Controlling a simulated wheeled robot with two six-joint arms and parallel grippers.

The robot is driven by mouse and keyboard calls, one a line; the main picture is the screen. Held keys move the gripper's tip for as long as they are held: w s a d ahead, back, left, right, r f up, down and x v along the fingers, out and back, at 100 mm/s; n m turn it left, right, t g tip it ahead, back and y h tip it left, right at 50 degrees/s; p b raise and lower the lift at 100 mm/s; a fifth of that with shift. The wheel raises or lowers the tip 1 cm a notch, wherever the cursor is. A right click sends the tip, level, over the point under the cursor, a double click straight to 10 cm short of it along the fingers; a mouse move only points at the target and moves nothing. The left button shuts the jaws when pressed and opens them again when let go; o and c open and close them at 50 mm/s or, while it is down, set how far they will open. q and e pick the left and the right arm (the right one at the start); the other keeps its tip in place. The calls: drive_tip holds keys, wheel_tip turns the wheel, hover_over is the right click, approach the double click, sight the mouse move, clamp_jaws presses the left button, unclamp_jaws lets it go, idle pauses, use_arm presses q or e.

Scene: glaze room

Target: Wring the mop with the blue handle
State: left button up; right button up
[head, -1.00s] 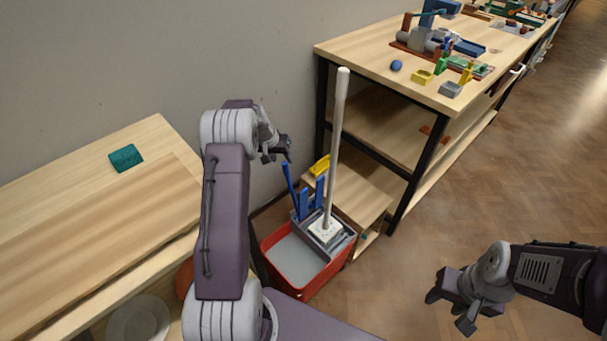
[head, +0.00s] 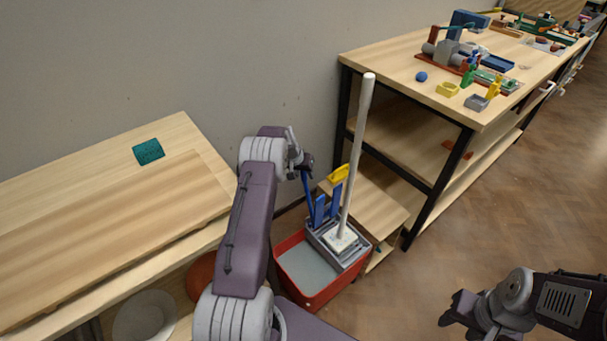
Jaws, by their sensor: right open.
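A mop with a pale, whitish pole (head: 357,150) stands slightly tilted, its head (head: 341,240) in the grey wringer (head: 352,258). The wringer sits at the back right of a red bucket (head: 313,299) holding greyish water. A thin blue handle (head: 308,191) rises from the wringer's left side, beside an upright blue part (head: 335,200). My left gripper (head: 306,164) is at the top of the blue handle. Its fingers are small and partly hidden, so I cannot tell whether they grip it. My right gripper (head: 458,325) is open and empty over the floor at lower right.
A wooden bench (head: 90,215) with a teal cloth or sponge (head: 148,151) is at left. A workbench (head: 410,75) with small coloured objects stands behind the bucket at right. A yellow object (head: 339,173) is on a low shelf behind the wringer. The floor (head: 500,215) at right is clear.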

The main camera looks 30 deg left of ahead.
use_arm(q)
clamp_jaws()
idle(1.3)
